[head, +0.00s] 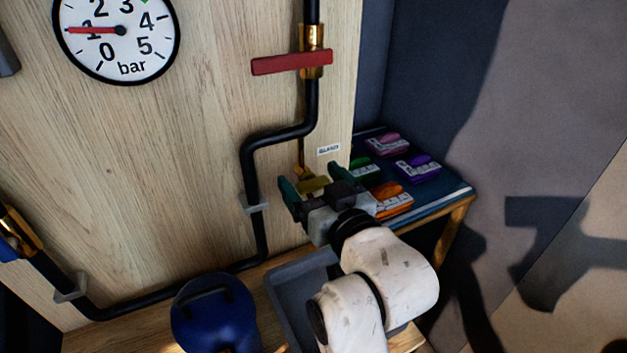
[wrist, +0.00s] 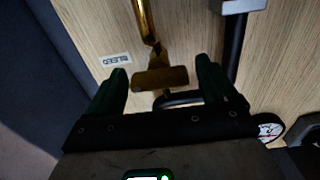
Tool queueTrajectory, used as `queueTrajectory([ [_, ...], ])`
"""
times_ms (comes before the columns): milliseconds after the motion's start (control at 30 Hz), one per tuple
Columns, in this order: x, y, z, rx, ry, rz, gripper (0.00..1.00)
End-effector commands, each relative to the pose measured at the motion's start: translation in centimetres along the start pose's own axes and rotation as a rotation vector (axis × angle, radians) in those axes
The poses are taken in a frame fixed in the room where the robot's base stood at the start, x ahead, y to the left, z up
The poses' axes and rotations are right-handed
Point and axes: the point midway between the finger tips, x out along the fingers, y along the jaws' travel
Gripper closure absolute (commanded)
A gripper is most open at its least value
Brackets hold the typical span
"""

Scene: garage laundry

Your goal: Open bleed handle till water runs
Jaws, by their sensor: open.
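The brass bleed handle (head: 313,185) sits low on the wooden panel, below a small printed label (head: 328,149). In the wrist view the brass handle (wrist: 160,79) is a flat bar at the end of a brass pipe. My gripper (head: 311,178) is open, with its dark green fingers pointing at the panel. In the wrist view the handle lies between the fingers of my gripper (wrist: 162,70), with a gap on each side. I cannot tell how deep it is between them. No water is visible, and the arm hides part of the area below.
A pressure gauge (head: 116,36) has its red needle near 1 bar. A red lever (head: 291,62) lies across the black pipe (head: 250,170). A grey tray (head: 285,305) and a blue container (head: 214,313) are below. Several coloured packs lie on a shelf (head: 455,192) at right.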

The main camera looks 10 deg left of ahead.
Motion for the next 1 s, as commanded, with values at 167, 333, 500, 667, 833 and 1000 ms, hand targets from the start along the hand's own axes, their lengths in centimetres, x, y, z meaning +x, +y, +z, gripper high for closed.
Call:
queueTrajectory([
  [167, 0.01, 0.0, 0.01, 0.0, 0.0, 0.0, 0.15],
  [333, -0.01, 0.01, 0.01, 0.0, 0.0, 0.0, 0.28],
  [500, -0.01, 0.01, 0.02, 0.0, 0.0, 0.0, 0.45],
  [667, -0.02, 0.01, 0.02, 0.0, 0.0, 0.0, 0.6],
  [833, -0.02, 0.01, 0.02, -0.002, 0.0, 0.0, 0.66],
  [1000, -0.02, 0.01, 0.01, -0.031, 0.0, 0.0, 0.66],
])
